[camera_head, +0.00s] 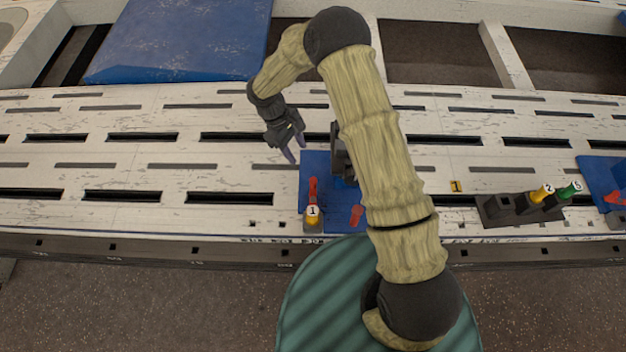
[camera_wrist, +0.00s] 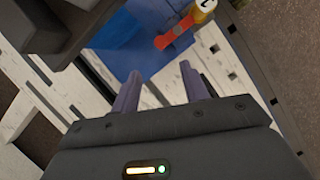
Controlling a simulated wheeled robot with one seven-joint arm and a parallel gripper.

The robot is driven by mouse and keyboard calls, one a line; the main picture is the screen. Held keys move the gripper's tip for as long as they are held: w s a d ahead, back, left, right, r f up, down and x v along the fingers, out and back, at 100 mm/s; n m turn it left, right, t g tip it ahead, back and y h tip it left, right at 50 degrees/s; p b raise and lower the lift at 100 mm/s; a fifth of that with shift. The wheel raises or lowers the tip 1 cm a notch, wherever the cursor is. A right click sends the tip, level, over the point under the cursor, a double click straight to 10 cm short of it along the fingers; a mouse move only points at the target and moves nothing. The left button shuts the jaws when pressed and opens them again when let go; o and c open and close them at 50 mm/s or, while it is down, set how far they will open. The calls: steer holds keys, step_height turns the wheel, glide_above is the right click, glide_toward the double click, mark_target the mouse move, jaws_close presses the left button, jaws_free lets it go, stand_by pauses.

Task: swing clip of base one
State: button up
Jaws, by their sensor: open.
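Base one is a blue plate (camera_head: 314,165) on the slotted white bench, partly hidden by my arm. A red clip (camera_head: 313,188) stands at its left front, beside a yellow knob marked 1 (camera_head: 312,213). A second red piece (camera_head: 356,215) lies at its right front. My gripper (camera_head: 290,154) is open and empty, at the plate's left back edge. In the wrist view, the fingers (camera_wrist: 160,84) point towards the blue plate (camera_wrist: 125,42), apart from the red clip (camera_wrist: 175,32) and the numbered knob (camera_wrist: 206,5).
A dark block (camera_head: 341,158) stands on the plate, partly behind my arm. To the right, a dark holder (camera_head: 498,212) carries yellow and green knobs, with another blue plate (camera_head: 596,175) beyond. A large blue panel (camera_head: 180,40) lies at the back left. The bench's left is clear.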

mark_target(313, 180)
steer(key=b+x, duration=0.1)
steer(key=x, duration=1.4)
steer(key=shift+d+b, duration=0.1)
steer(key=shift+b, duration=0.2)
jaws_close()
steer(key=c, duration=1)
jaws_free()
